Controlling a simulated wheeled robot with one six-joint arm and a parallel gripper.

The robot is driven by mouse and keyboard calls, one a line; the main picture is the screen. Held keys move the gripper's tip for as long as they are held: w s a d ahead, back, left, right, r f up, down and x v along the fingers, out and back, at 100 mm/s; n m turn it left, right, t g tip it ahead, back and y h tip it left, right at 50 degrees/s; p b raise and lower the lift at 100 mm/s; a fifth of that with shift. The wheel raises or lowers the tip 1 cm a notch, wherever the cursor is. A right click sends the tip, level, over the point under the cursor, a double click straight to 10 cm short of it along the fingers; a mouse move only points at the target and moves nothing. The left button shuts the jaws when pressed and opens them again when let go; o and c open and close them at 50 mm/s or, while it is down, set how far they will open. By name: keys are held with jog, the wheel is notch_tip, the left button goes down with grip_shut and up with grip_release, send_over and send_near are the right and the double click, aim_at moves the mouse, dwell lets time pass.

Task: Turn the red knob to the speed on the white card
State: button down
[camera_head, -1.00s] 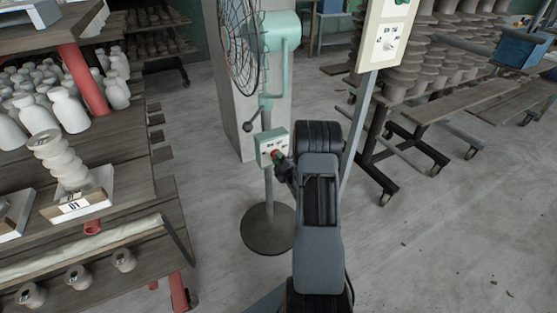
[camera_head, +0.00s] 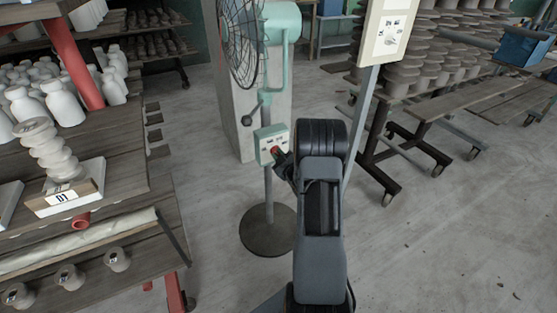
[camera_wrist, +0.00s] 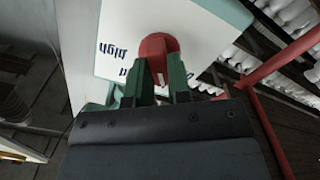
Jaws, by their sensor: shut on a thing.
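The red knob (camera_wrist: 158,46) sits on the white face of a pale green control box (camera_head: 264,145) on the fan's stand. My gripper (camera_wrist: 160,75) is shut on the knob, with one dark green finger on each side. A small white mark shows on the knob's lower side in the wrist view. The word "high" reads upside down on the box face (camera_wrist: 195,20), left of the knob; other lettering is partly hidden by the finger. The white card (camera_head: 390,38) is on a cream board on a post at the upper right; its print is too small to read.
The fan (camera_head: 242,40) rises above the box; its round base (camera_head: 268,230) is on the floor. A wooden shelf (camera_head: 120,165) with pale clay pieces stands at the left. A wheeled rack (camera_head: 400,110) stands at the right. The floor at the lower right is clear.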

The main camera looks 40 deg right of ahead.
jog(key=m+b, duration=0.1)
jog(key=m, duration=0.4)
jog(key=shift+m+b, duration=0.3)
jog(key=m, duration=0.5)
jog(key=shift+d+m, duration=0.1)
jog(key=shift+m, duration=0.2)
jog(key=c, duration=1.1)
grip_release()
jog(key=shift+o, duration=0.2)
jog(key=s+a+p, duration=0.1)
jog(key=s, duration=1.2)
jog(key=shift+s+a, duration=0.35)
jog(key=shift+a, duration=0.05)
jog(key=shift+f, duration=0.1)
